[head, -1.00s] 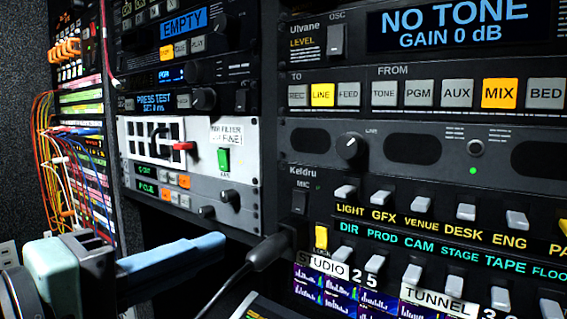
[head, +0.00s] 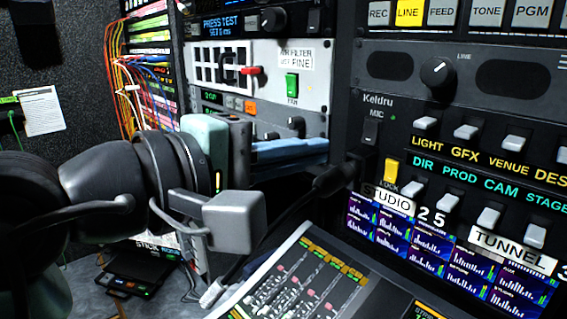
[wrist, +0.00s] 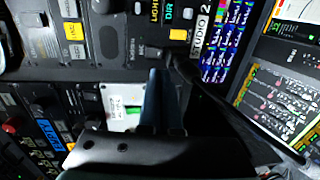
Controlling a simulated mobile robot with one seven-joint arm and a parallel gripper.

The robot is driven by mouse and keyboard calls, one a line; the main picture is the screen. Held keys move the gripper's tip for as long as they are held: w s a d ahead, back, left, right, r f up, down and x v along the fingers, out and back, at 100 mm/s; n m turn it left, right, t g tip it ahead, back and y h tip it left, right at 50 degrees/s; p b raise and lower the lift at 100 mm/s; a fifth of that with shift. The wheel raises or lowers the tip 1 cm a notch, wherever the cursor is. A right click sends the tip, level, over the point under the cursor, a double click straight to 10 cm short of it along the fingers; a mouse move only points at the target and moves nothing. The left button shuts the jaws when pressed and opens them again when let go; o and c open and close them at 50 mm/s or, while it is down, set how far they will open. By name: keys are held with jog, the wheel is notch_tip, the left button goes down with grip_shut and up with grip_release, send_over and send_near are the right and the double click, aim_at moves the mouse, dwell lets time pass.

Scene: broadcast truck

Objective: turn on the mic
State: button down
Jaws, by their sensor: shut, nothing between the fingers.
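The Keldru panel carries a dark switch under the label MIC (head: 371,133), with a small green light beside the label. Which way the switch is set I cannot tell. A yellow LOCK button (head: 391,171) sits below and right of it. My gripper (head: 326,148) has blue fingers, shut and empty, at the left of the Keldru panel. Its tips point toward the panel edge near the MIC switch; contact cannot be told. In the wrist view the blue fingers (wrist: 160,76) point up toward the switch area, with the yellow LOCK button (wrist: 178,34) just beyond.
A black cable with a plug (head: 333,180) runs to the panel just below my fingers. A sloping mixer screen (head: 300,285) lies below. A rack with a green FAN switch (head: 292,86) stands to the left. Coloured patch cables (head: 128,90) hang at far left.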

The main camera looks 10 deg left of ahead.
aim_at(369, 141)
jog(key=b+x, duration=0.1)
jog(key=x, duration=0.7)
jog(key=shift+w+d, duration=0.15)
jog(key=shift+w, duration=0.1)
jog(key=shift+w+d+f+t+b, duration=0.2)
jog(key=shift+f+t+b, duration=0.15)
jog(key=shift+b, duration=0.45)
jog(key=shift+f+t+h+b, duration=0.15)
jog(key=shift+t+h+b, duration=0.2)
jog(key=shift+h+b, duration=0.05)
jog(key=shift+r, duration=0.25)
